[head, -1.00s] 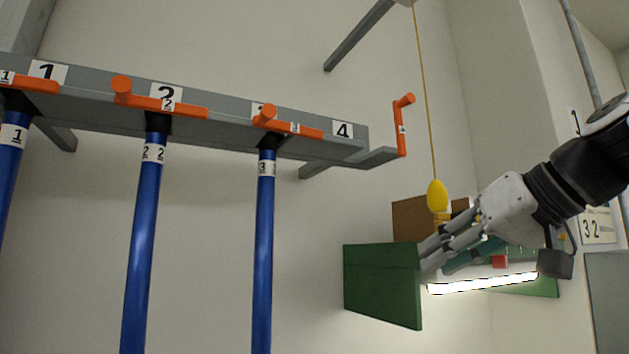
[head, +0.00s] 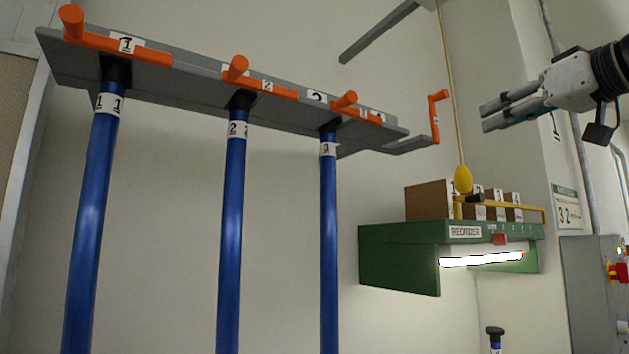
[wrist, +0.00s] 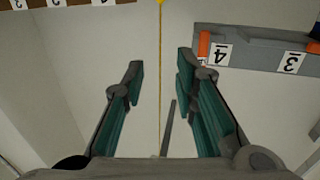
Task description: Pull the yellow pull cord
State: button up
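The yellow pull cord (head: 452,90) hangs from above the frame, with a yellow egg-shaped knob (head: 463,179) at its lower end. The knob hangs in front of the boxes on the green shelf. My gripper (head: 484,115) is to the right of the cord in the head view, higher than the knob and apart from the cord. In the wrist view my gripper (wrist: 160,75) is open and empty, fingers spread wide. The cord (wrist: 160,90) runs up that picture between the two fingers, beyond them. Only a bit of the knob shows at the top edge.
A grey rack (head: 210,86) with orange handles holds blue rods on the left. A green shelf (head: 400,258) marked REORDER carries numbered brown boxes (head: 430,200) and a yellow rail (head: 525,207). A grey control box (head: 590,290) stands at the right.

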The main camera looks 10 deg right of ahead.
aim_at(459, 145)
jog(key=w, duration=0.3)
jog(key=w+a+p, duration=0.1)
jog(key=w, duration=0.6)
jog(key=shift+a, duration=0.3)
grip_shut()
jog(key=shift+f+b, duration=0.95)
jog(key=shift+f, duration=0.1)
jog(key=shift+o, duration=0.2)
grip_release()
jog(key=shift+r, duration=0.1)
jog(key=s+d, duration=0.2)
jog(key=s, duration=1)
